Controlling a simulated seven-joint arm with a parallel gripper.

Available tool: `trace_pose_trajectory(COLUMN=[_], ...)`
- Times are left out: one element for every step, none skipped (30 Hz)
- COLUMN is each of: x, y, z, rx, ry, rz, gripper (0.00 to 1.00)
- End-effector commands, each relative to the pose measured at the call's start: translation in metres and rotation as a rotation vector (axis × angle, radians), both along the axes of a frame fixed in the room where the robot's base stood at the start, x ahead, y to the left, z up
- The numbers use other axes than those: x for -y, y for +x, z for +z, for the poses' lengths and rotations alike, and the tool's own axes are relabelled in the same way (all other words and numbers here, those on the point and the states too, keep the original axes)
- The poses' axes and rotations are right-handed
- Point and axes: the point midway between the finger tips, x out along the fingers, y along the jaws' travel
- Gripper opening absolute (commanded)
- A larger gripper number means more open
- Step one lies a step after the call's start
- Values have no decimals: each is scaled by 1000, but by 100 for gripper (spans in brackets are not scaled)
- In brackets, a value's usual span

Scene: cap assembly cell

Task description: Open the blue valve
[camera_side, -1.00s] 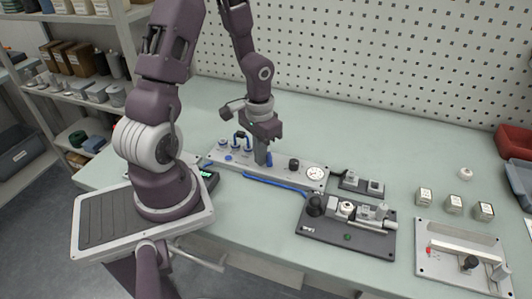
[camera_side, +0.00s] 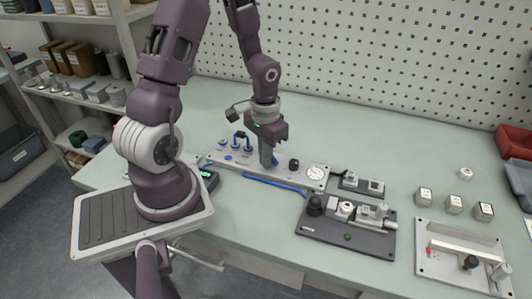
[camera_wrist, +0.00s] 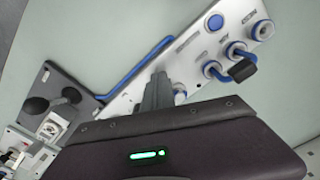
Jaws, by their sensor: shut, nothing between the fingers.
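The blue valve (camera_side: 275,158) is a small blue handle on the long light-grey panel (camera_side: 316,184), just right of my fingertips in the side view. It looks tilted, and my fingers partly hide it. My gripper (camera_side: 266,164) points down at the panel with its fingers shut and nothing between them. It is close beside the handle; I cannot tell whether they touch. In the wrist view, my shut fingers (camera_wrist: 157,92) cover part of the panel, and a bit of blue and white shows just right of them.
On the panel are blue-ringed fittings with a blue hose loop (camera_side: 241,138), a black knob (camera_side: 294,164) and a gauge (camera_side: 315,173). A blue tube (camera_side: 274,184) runs along its front to a dark fixture plate (camera_side: 345,239). Small blocks (camera_side: 454,204) stand at right.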

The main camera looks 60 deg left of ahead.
Motion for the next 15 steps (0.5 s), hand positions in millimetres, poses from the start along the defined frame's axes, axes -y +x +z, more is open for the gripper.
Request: trace_pose_trajectory(x=[0,1,2,2,3,4,4,4,5,5,4,4,4,4,4], y=[1,2,4,5,6,8,8,9,9,9,9,9,9,9,9], z=[0,0,0,0,0,0,0,0,0,0,0,0,0,0,0], rx=[1,1,1,1,1,1,1,1,1,1,1,1,1,1,1], ry=[0,0,0,0,0,0,0,0,0,0,0,0,0,0,0], rz=[-1,-1,0,0,0,0,0,0,0,0,0,0,0,0,0], gripper=[0,0,0,0,0,0,0,0,0,0,0,0,0,0,0])
